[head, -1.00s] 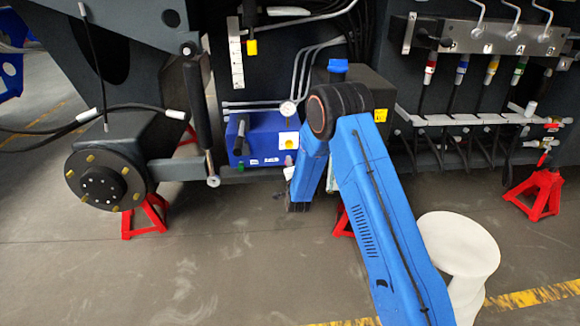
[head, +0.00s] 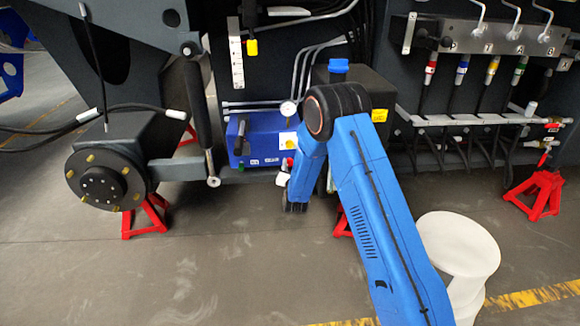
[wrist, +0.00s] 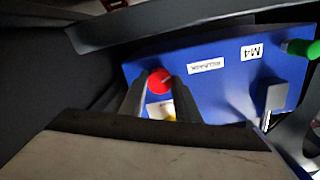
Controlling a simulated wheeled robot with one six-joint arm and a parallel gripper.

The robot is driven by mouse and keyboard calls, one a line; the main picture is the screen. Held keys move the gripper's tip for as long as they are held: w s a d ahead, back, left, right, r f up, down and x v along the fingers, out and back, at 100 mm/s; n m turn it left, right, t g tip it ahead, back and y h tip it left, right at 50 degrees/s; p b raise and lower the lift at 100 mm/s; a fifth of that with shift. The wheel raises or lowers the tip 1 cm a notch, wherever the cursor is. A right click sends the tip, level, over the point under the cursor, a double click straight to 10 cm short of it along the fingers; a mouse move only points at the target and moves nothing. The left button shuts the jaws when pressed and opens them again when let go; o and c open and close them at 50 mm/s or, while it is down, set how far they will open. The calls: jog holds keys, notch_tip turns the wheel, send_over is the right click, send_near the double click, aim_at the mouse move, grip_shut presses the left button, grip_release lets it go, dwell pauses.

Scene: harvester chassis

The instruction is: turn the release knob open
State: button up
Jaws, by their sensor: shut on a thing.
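The red knob (wrist: 158,78) sits on the face of a blue box (wrist: 215,62); I take it for the release knob. A label beside it is too blurred to read surely. The two dark fingers of my gripper (wrist: 160,94) stand on either side of the knob and are shut on it. How far the knob is turned I cannot tell. In the head view the blue box (head: 258,148) is low on the chassis, left of my blue arm. A small red spot (head: 291,161) there is probably the knob. My arm's wrist hides part of this area.
A green-tipped part (wrist: 300,48) and a grey lever-like block (wrist: 270,94) are close by on the box. A round gauge (head: 288,109) stands above the box. Hoses and valves (head: 490,68) are at the right.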

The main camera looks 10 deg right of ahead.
jog(key=n, duration=0.6)
jog(key=shift+f, duration=0.15)
jog(key=n, duration=0.6)
jog(key=shift+s+n, duration=0.1)
jog(key=shift+n, duration=0.2)
jog(key=o, duration=1)
jog(key=shift+o, duration=0.2)
jog(key=s, duration=1.7)
jog(key=shift+s+a, duration=0.15)
jog(key=shift+a, duration=0.2)
